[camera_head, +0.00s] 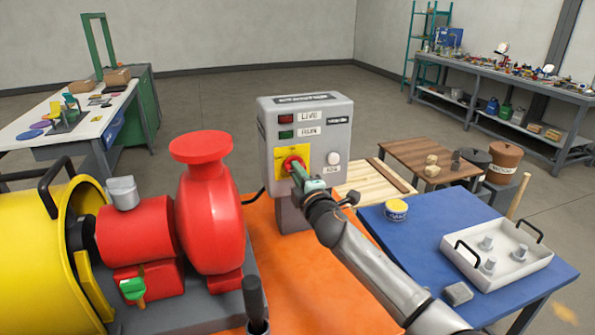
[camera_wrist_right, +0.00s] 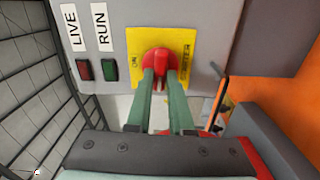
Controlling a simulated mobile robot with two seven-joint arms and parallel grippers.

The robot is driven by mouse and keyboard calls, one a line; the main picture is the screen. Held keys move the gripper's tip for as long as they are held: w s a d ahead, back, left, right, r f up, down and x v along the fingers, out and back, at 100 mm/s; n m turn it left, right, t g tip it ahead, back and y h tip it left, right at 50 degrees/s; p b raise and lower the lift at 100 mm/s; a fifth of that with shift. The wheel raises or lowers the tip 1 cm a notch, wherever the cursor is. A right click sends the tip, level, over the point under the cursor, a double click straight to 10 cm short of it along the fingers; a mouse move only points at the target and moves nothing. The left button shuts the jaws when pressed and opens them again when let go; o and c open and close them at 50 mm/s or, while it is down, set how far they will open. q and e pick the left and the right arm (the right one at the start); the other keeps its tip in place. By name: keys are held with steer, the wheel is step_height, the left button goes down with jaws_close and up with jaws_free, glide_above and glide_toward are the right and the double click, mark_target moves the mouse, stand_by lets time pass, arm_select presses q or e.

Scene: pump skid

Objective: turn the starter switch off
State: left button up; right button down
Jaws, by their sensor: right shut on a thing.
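The grey starter box (camera_head: 262,120) stands upright on the orange bench top. Its front has a yellow plate (camera_head: 259,163) carrying the red starter switch (camera_wrist_right: 160,58). My right gripper (camera_wrist_right: 160,76) has its two green fingers closed on the switch knob, one on each side. In the wrist view the plate shows "ON" and "STARTER" lettering, and the fingers hide its lower part. I cannot tell the knob's exact setting. Red LIVE (camera_head: 286,118) and green RUN (camera_head: 286,134) lamps sit above the switch; both look dark. My left gripper is not in view.
A white button (camera_head: 333,158) is right of the switch. A red pump (camera_head: 210,220) and yellow guard (camera_head: 40,260) stand at left, with a black-handled lever (camera_head: 254,300) near the front. A blue table (camera_head: 420,235) with a white tray (camera_head: 455,258) is at right.

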steer(key=shift+n, duration=0.5)
steer(key=c, duration=0.8)
jaws_free()
steer(key=shift+s, duration=0.1)
steer(key=p+v, duration=0.1)
steer(key=v, duration=1.1)
steer(key=shift+s+d, duration=0.15)
steer(key=shift+s, duration=0.05)
